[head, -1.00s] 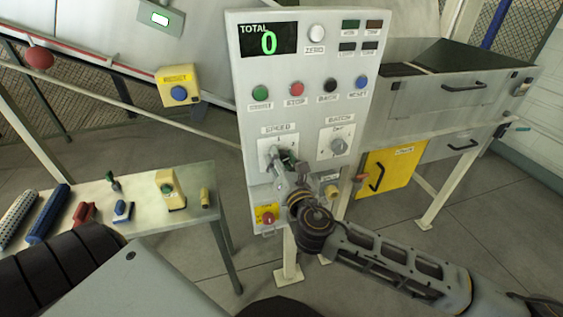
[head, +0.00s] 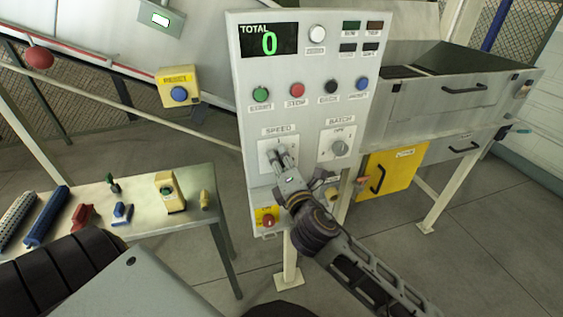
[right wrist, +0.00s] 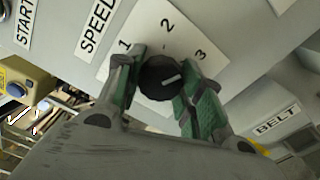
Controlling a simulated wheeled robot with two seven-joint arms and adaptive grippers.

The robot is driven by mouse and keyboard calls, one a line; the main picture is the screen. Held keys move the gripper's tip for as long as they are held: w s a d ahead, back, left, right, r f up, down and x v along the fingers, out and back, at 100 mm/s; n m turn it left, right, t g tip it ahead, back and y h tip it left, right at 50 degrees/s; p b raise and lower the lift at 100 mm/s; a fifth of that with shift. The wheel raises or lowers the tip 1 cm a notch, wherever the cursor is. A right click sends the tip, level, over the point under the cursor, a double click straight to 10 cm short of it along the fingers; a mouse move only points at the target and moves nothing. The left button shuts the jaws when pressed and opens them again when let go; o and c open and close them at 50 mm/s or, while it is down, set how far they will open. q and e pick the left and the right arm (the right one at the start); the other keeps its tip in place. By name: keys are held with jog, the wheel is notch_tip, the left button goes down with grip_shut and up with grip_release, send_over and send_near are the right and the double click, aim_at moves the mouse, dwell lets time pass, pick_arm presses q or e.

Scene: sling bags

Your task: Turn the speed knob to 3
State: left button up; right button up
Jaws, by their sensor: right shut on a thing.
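The speed knob (right wrist: 160,78) is a black round knob on a white dial plate (right wrist: 167,45) marked 1, 2 and 3. Its white mark points right and slightly up in the right wrist view, roughly toward the 3. My right gripper (right wrist: 160,88) has its green-padded fingers on either side of the knob and is shut on it. In the head view my right gripper (head: 281,162) covers the speed knob, beneath the SPEED label on the grey control panel (head: 247,110). My left gripper is not in view.
The batch knob (head: 339,148) is just right of the speed dial. Start (head: 260,94), stop (head: 297,90) and two more buttons sit above. A red button (head: 268,220) on a yellow plate is below. A table (head: 150,222) with tools stands left. The total display reads 0.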

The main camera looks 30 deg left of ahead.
jog(key=shift+m, duration=0.7)
jog(key=o, duration=1)
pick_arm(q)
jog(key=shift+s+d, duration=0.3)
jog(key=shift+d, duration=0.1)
pick_arm(e)
jog(key=v, duration=1.2)
